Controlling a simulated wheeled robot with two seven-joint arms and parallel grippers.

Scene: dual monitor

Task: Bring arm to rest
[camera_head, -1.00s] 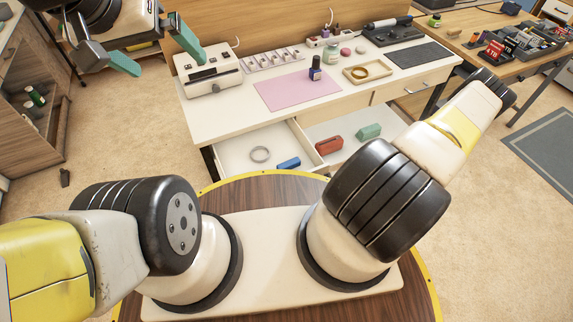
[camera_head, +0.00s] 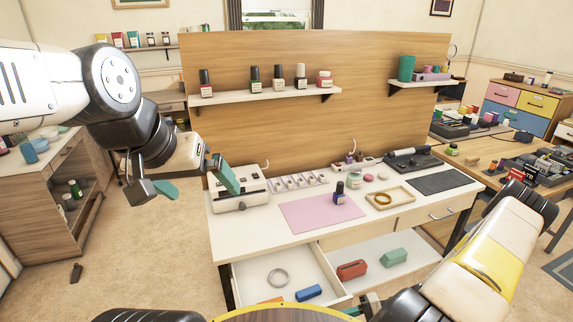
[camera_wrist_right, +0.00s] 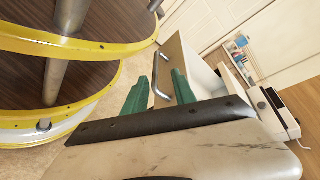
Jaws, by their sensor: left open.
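My left gripper (camera_head: 198,186) is open and empty in the head view, its green fingertips apart, to the left of and near the white device on the desk. My right gripper (camera_wrist_right: 158,92) shows in the right wrist view with its two green fingers apart. A metal bar handle (camera_wrist_right: 160,76) on a pale drawer front lies between these fingers in the picture; a gap shows, and I cannot tell if they touch it. In the head view the right gripper is mostly hidden behind my right arm, near the front of the open drawer (camera_head: 259,264).
The white desk (camera_head: 262,233) carries the white device (camera_head: 239,194), a pink mat (camera_head: 308,214), a bottle (camera_head: 340,193) and a wooden tray (camera_head: 390,198). Bottles stand on the wall shelf (camera_head: 265,95).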

